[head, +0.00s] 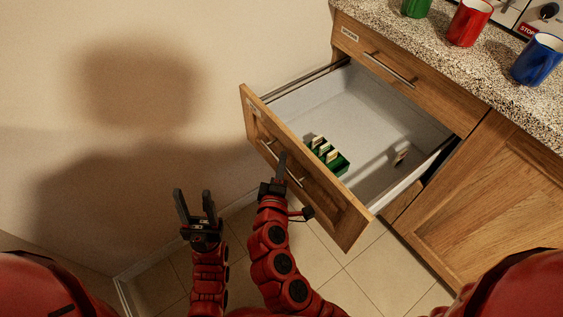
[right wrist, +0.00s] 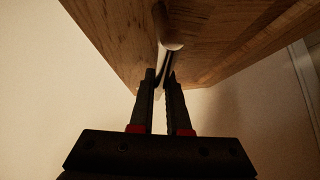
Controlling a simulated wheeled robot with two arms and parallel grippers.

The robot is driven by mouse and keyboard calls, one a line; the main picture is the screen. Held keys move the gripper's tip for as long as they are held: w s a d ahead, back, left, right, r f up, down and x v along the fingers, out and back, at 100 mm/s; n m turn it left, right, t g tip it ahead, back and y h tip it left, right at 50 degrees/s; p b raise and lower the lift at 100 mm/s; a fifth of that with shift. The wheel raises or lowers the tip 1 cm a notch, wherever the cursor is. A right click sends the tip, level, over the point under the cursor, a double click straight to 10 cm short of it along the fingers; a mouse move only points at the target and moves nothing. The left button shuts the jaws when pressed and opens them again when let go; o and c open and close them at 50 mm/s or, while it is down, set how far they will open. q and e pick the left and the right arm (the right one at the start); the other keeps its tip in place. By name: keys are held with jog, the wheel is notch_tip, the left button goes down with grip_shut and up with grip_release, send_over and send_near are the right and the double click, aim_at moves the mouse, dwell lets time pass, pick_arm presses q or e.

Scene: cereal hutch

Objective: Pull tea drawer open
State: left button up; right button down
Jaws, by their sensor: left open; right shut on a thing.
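The tea drawer (head: 262,103) is a wooden-fronted drawer with a white interior, standing well out from the cabinet in the head view. A green holder (head: 340,165) with several upright pale packets sits inside it, and another small pale item (head: 401,156) is near its right side. The metal bar handle (head: 293,176) runs along the drawer front. My right gripper (head: 281,168) is shut on this handle; in the right wrist view the handle (right wrist: 170,42) runs down between its fingers (right wrist: 163,85). My left gripper (head: 197,207) is open and empty, left of the drawer front.
A closed upper drawer (head: 405,85) is above the open one. The speckled counter (head: 430,50) holds a green cup (head: 415,8), a red cup (head: 469,22) and a blue cup (head: 537,60). A closed cabinet door (head: 490,200) is at right. Bare wall is at left.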

jog(key=w+d, duration=0.1)
jog(key=w+d+p, duration=0.1)
jog(key=d, duration=0.1)
jog(key=shift+w+r, duration=0.1)
jog(key=shift+w+d, duration=0.2)
jog(key=shift+d, duration=0.1)
jog(key=c, duration=0.9)
grip_release()
jog(key=shift+s, duration=0.1)
send_near(295, 158)
jog(key=shift+s+a+r, duration=0.15)
jog(key=shift+s+a, duration=0.05)
jog(key=shift+s, duration=0.85)
jog(key=shift+s+a+r, duration=0.1)
jog(key=shift+s+a, duration=0.1)
jog(key=shift+s, duration=0.85)
jog(key=shift+s+a+r, duration=0.15)
jog(key=shift+s+a, duration=0.05)
jog(key=shift+s, duration=0.85)
